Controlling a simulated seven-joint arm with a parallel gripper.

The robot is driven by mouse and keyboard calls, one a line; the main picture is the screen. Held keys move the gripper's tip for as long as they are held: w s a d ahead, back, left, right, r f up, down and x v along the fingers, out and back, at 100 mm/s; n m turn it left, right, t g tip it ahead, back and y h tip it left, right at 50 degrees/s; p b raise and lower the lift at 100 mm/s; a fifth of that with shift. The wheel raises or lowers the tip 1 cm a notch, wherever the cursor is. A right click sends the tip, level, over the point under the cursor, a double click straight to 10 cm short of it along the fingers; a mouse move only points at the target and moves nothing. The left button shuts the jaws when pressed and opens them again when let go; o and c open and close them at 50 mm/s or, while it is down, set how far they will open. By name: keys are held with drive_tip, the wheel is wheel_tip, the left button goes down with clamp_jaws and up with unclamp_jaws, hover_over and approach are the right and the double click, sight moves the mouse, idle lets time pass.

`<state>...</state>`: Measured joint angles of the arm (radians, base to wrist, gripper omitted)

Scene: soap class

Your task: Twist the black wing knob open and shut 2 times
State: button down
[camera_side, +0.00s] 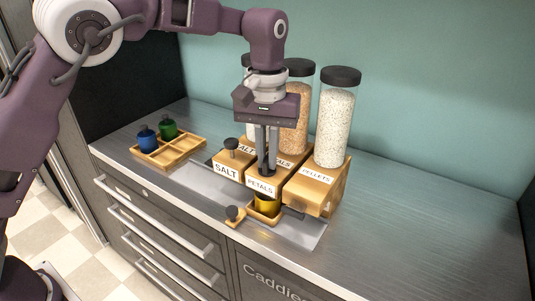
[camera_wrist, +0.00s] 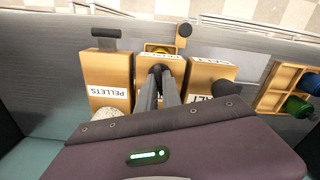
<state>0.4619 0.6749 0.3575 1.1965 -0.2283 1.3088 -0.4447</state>
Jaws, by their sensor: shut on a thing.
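My gripper (camera_side: 267,163) points straight down over this dispenser and is shut on the knob. In the wrist view, my fingers (camera_wrist: 162,86) reach down to the dark knob (camera_wrist: 154,71), which they partly hide. The knob's exact turn angle is hard to see. A yellow cup (camera_side: 267,203) stands in a wooden holder below the dispenser's front.
The SALT dispenser (camera_side: 227,167) with its own black knob (camera_side: 231,144) is close on the left. The PELLETS dispenser (camera_side: 316,188) with a tall jar (camera_side: 334,120) is close on the right. A wooden tray (camera_side: 182,151) holds blue and green bottles. The counter at right is clear.

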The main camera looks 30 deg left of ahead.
sight(267, 157)
drive_tip(key=shift+n, duration=1.5)
drive_tip(key=c, duration=1.5)
unclamp_jaws()
wheel_tip(267, 157, up, 7)
drive_tip(key=shift+r, duration=0.1)
